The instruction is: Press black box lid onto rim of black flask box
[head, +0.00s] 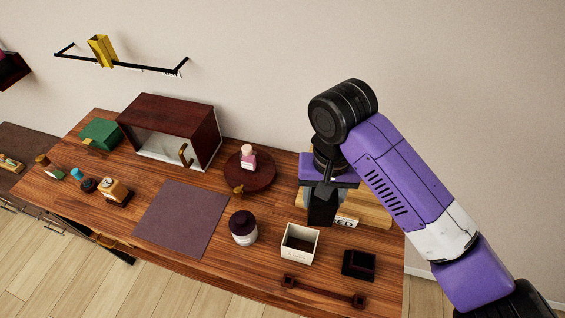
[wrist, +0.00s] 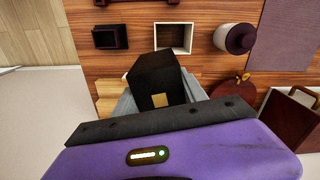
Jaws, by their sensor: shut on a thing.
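My gripper (head: 321,190) points down over the right part of the wooden table and is shut on a tall black box-shaped piece, which I take to be the black box lid (head: 321,210). In the wrist view the lid (wrist: 155,75) shows a gold square on its near face, between the grey fingers. A low, open-topped black box (head: 358,263), which I take to be the black flask box, sits near the table's front right. It also shows at the top left of the wrist view (wrist: 110,37). The lid is apart from it, farther back. The lid's underside is hidden.
An open white box (head: 300,243) stands left of the low black box. A dark bar handle (head: 323,291) lies before both. A dark-lidded white jar (head: 243,228) and a round brown board (head: 249,170) are farther left. A lettered wooden piece (head: 362,210) is behind the lid.

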